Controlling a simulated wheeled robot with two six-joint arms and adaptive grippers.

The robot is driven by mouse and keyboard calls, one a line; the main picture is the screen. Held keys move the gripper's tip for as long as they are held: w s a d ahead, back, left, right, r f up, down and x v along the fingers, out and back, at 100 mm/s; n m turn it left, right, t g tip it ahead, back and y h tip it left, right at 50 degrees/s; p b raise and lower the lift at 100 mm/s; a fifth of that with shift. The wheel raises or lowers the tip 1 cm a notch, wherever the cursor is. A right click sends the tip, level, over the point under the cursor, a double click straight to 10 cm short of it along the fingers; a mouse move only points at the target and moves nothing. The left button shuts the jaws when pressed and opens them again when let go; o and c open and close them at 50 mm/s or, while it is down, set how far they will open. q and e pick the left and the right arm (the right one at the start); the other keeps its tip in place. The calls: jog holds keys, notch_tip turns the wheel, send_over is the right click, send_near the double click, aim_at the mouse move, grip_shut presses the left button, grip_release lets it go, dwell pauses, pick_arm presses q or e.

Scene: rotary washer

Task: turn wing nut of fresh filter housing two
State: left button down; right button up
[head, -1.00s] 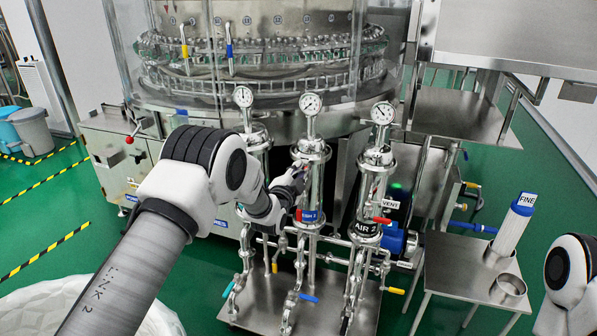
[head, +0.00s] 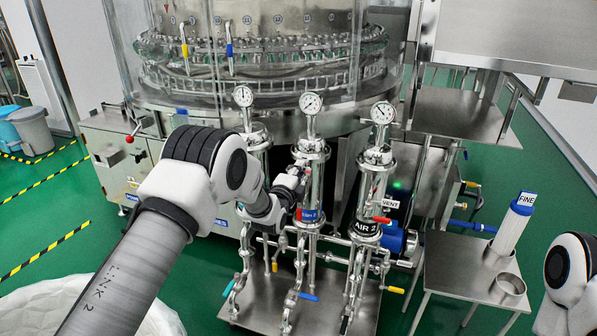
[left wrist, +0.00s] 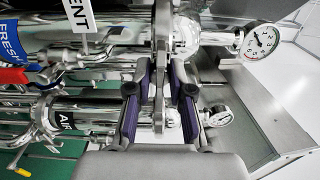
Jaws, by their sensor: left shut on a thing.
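The middle steel filter housing (head: 311,185) stands upright with a blue and red label and a dial gauge on top. The label's text is too small to read fully in the head view; a blue "FRESH" tag (left wrist: 11,40) shows in the left wrist view. My left gripper (head: 298,178) is at the upper side of this housing, by its clamp. In the left wrist view my left gripper (left wrist: 160,95) has its purple-padded fingers either side of a thin metal wing nut (left wrist: 159,88) at the clamp, and is shut on it. My right gripper is out of view.
The right housing (head: 369,195), labelled AIR 2, and a left housing (head: 257,150) stand close by. Pipes with coloured valve handles run below. A steel side table (head: 455,275) holds a FINE filter cartridge (head: 512,228) and a metal cup (head: 511,287).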

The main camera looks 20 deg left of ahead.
pick_arm(q)
jog(key=shift+f, duration=0.1)
jog(key=c, duration=1.3)
grip_release()
jog(key=shift+o, duration=0.2)
jog(key=s, duration=1.2)
jog(key=shift+a, duration=0.2)
